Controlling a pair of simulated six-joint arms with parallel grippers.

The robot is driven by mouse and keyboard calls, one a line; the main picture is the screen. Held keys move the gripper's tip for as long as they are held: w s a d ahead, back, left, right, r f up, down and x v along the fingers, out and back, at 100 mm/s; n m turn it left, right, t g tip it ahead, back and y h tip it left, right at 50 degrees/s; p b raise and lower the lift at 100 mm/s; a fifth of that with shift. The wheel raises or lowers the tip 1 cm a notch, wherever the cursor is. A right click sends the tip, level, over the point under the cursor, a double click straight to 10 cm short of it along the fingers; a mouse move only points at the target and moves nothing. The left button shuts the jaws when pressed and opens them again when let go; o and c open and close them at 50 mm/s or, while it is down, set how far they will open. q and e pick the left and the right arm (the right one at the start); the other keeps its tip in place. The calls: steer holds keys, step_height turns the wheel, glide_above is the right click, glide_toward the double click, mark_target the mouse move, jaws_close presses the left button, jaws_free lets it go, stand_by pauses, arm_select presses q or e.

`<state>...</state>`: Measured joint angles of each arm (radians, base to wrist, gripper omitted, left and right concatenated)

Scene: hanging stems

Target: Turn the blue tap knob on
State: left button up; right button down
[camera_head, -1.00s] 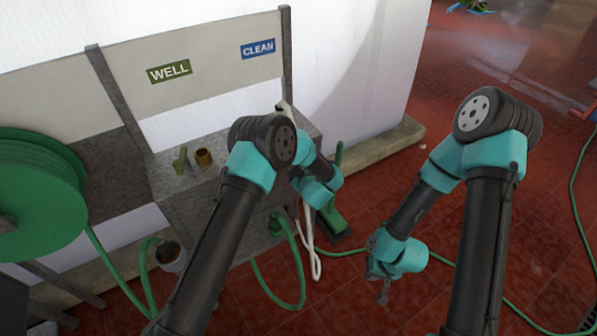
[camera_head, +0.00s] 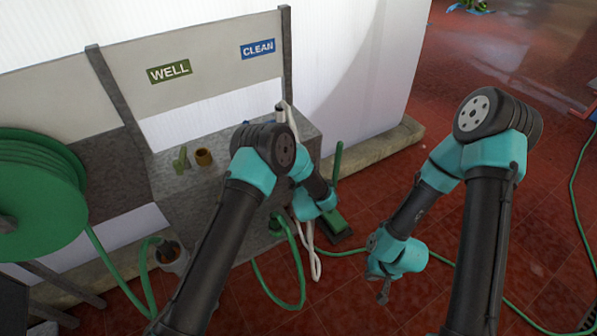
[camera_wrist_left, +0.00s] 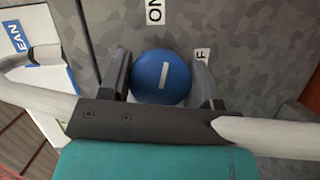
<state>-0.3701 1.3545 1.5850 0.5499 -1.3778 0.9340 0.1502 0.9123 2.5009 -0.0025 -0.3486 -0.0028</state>
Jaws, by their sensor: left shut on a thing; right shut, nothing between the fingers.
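The blue tap knob (camera_wrist_left: 160,78) shows in the left wrist view on a grey speckled face, with a white line on it running nearly up and down. An ON label (camera_wrist_left: 155,11) is above it, and a partly hidden label (camera_wrist_left: 203,55) ending in F is to its right. My left gripper (camera_wrist_left: 161,72) has a finger on each side of the knob and is shut on it. In the head view the knob and left fingertips are hidden behind my left arm. My right gripper (camera_head: 383,296) is shut and empty over the red floor.
A grey sink block (camera_head: 190,205) stands under the WELL (camera_head: 169,72) and CLEAN (camera_head: 257,48) signs. A green hose reel (camera_head: 40,200) is at the left.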

arm_select(q)
steer(key=shift+n, duration=0.5)
steer(key=o, duration=0.9)
steer(key=s+d, duration=0.2)
steer(key=s, duration=1.5)
steer(key=shift+d+r, duration=0.25)
steer(key=shift+s, duration=0.1)
